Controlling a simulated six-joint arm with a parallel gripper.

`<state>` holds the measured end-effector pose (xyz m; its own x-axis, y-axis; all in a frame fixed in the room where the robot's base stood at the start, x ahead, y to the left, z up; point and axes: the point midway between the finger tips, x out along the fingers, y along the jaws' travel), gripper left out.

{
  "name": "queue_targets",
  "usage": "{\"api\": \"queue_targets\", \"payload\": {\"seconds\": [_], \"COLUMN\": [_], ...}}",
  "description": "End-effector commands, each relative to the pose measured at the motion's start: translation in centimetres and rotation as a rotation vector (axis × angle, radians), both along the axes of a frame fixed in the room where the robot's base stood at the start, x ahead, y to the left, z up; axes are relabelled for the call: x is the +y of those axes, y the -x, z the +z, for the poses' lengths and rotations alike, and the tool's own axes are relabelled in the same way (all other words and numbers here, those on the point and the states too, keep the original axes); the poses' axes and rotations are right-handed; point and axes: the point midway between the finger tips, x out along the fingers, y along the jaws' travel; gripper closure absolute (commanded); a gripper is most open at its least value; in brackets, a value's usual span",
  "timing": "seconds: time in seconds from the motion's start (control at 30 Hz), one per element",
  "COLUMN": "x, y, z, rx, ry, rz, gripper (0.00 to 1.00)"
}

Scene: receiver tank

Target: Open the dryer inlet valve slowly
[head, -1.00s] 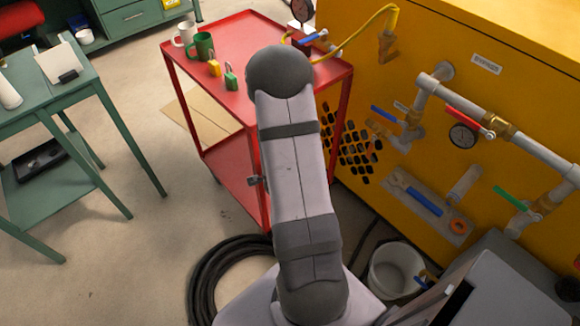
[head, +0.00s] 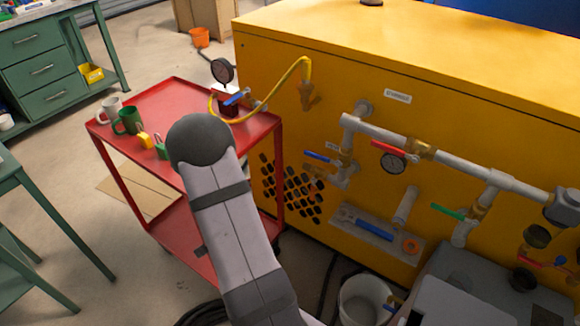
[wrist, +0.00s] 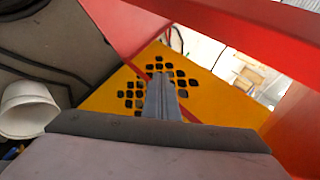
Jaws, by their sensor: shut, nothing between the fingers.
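Several lever valves show on the yellow machine (head: 275,75) in the head view. One has a blue lever (head: 317,157), one a red lever (head: 388,147) along the grey pipe, and one a green lever (head: 446,211) lower right. Small labels are too blurred to read, so I cannot tell which is the dryer inlet valve. My gripper (wrist: 160,85) is shut and empty in the wrist view, pointing toward the machine's black-holed grille, apart from every valve. In the head view my gripper is hidden behind my arm.
A red cart (head: 180,90) stands left of the machine, holding mugs, padlocks, a gauge and a yellow hose (head: 304,75). A white bucket (head: 365,298) and a grey unit (head: 470,295) stand below the pipes. Green benches are at left.

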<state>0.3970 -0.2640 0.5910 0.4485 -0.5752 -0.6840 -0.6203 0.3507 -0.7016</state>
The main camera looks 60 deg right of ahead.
Motion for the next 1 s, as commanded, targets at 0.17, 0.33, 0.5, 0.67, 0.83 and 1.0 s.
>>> {"api": "queue_targets", "payload": {"seconds": [0.17, 0.33, 0.5, 0.67, 0.83, 1.0], "x": [-2.2, -4.9, -7.0, -7.8, -8.1, -8.1], "y": [0.5, 2.3, 5.2, 8.2, 10.5, 11.5], "z": [5.3, 11.8, 18.2, 22.8, 25.6, 26.6], "rx": [0.084, 0.263, 0.512, 0.751, 0.931, 1.010], "ry": [0.184, 0.421, 0.619, 0.723, 0.763, 0.772], "rz": [0.045, 0.077, 0.085, 0.083, 0.080, 0.083], "gripper": [1.00, 1.00, 1.00, 1.00, 1.00, 1.00]}}
